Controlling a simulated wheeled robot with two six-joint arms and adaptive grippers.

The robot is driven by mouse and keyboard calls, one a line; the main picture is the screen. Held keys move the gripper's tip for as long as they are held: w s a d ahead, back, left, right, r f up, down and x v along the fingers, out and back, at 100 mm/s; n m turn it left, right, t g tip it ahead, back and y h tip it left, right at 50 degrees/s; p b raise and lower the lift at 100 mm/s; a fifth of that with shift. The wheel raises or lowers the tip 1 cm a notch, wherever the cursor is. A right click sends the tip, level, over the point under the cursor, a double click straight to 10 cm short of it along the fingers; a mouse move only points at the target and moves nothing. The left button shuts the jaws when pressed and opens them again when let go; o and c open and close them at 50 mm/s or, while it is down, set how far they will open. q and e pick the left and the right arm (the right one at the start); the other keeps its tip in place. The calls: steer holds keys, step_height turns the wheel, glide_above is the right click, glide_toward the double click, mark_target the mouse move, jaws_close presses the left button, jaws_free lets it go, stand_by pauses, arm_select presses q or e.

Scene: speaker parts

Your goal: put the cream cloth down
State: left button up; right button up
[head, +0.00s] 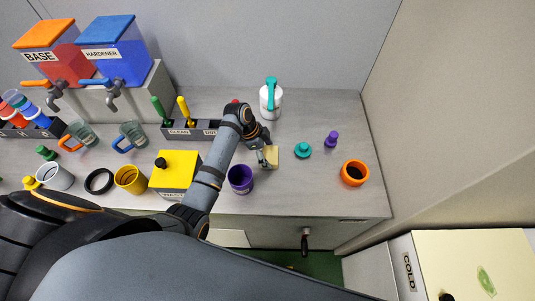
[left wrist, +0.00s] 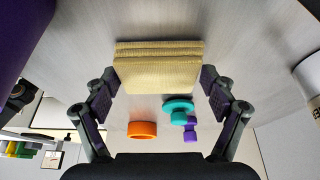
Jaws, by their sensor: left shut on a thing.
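The cream cloth (head: 271,156) is a small folded pad near the middle of the counter, just right of the purple cup. My left gripper (head: 266,157) is shut on it from the left arm's end. In the left wrist view, the folded layers of the cloth (left wrist: 158,66) show between the two fingers of the left gripper (left wrist: 160,84). I cannot tell whether the cloth touches the counter or hangs slightly above it. My right gripper is not in view.
A purple cup (head: 240,179) stands close left of the cloth. A white bottle (head: 270,103) stands behind. Counter in front of the cloth is bare.

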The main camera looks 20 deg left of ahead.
arm_select(q)
steer(key=o, duration=1)
steer(key=shift+f, duration=0.1)
steer(key=shift+r, duration=0.2)
steer(key=b+v, duration=0.1)
steer(key=v, duration=1.1)
steer(key=shift+f, duration=0.1)
